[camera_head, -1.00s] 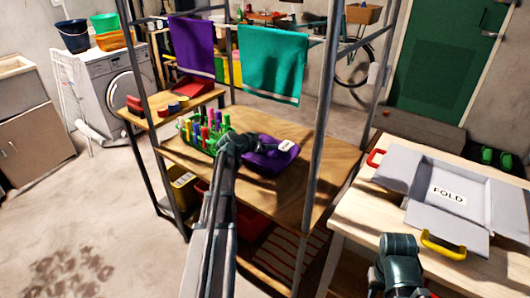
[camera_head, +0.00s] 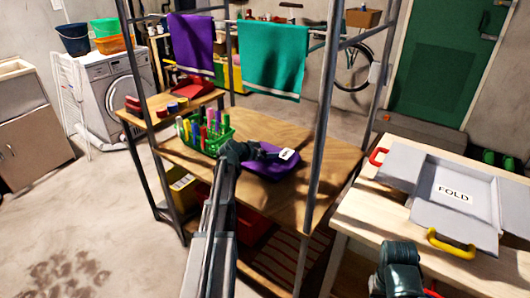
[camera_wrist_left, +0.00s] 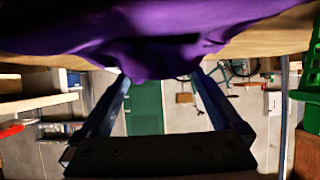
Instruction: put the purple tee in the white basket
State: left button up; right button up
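A folded purple cloth (camera_head: 262,170), which looks like the tee, lies on the wooden shelf board in the middle of the head view. My left gripper (camera_head: 284,155) reaches over it from the left, with its fingers at the cloth. In the left wrist view the purple cloth (camera_wrist_left: 150,55) fills the top, and the two fingers stand apart with cloth at their tips. My right gripper (camera_head: 400,268) is at the lower right by the wooden table; its fingertips are too unclear to judge. I see no white basket.
A green basket of markers (camera_head: 205,135) stands just left of the cloth. Purple (camera_head: 192,45) and teal (camera_head: 272,60) cloths hang above from the rack. Metal posts (camera_head: 322,130) frame the shelf. A grey folding board (camera_head: 453,196) lies on the table (camera_head: 345,215) at right.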

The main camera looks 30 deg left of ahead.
pick_arm(q)
jog(key=shift+r, duration=0.1)
jog(key=shift+s+r+p, duration=0.15)
jog(key=shift+r+p, duration=0.05)
jog(key=shift+p, duration=0.1)
jog(key=p+v, duration=0.5)
jog(key=v, duration=0.6)
jog(key=shift+s, duration=0.3)
